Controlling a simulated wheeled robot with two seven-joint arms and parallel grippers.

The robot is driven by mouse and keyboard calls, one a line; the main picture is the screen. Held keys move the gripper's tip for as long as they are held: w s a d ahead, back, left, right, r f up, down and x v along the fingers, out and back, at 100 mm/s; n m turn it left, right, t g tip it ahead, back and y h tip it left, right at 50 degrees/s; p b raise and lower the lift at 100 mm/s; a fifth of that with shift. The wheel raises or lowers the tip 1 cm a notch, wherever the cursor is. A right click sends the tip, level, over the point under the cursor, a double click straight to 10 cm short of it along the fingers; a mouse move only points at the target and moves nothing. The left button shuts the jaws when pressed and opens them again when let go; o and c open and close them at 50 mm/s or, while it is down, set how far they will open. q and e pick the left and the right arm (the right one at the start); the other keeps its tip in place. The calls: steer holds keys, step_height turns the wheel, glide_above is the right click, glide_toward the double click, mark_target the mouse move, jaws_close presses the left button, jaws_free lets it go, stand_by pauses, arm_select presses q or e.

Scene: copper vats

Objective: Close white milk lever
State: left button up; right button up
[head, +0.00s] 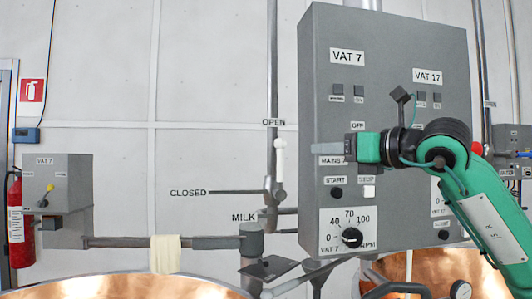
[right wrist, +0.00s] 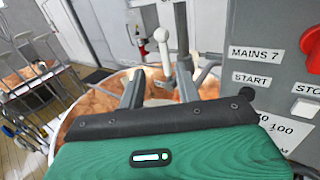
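The white milk lever (head: 280,160) stands upright on the vertical pipe in the head view, its top near the OPEN label (head: 273,122). The CLOSED label (head: 188,193) is to its lower left, beside a horizontal bar, and the MILK label (head: 244,217) is below. My right gripper (head: 318,147) points left in front of the grey control panel, to the right of the lever. In the right wrist view its two fingers (right wrist: 160,80) are apart with nothing between them. The white lever (right wrist: 165,48) with its round end shows beyond them, not touched. My left gripper is not in view.
The grey control panel (head: 390,60) with buttons and a dial stands close behind my right arm. Copper vats (head: 110,288) lie below. A pipe (head: 145,242) with a cloth (head: 165,253) runs at left.

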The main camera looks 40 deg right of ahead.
mark_target(280, 151)
steer(key=w+p, duration=0.3)
steer(key=w, duration=0.1)
steer(key=w+p, duration=0.3)
steer(key=p, duration=0.1)
steer(key=w+p, duration=0.3)
steer(key=w, duration=0.1)
steer(key=shift+w+a+r+p, duration=0.3)
steer(key=shift+a+r+p, duration=0.05)
steer(key=shift+p, duration=0.05)
steer(key=shift+w+f+p, duration=0.25)
steer(key=shift+w+p, duration=0.7)
steer(key=shift+p, duration=0.25)
jaws_close()
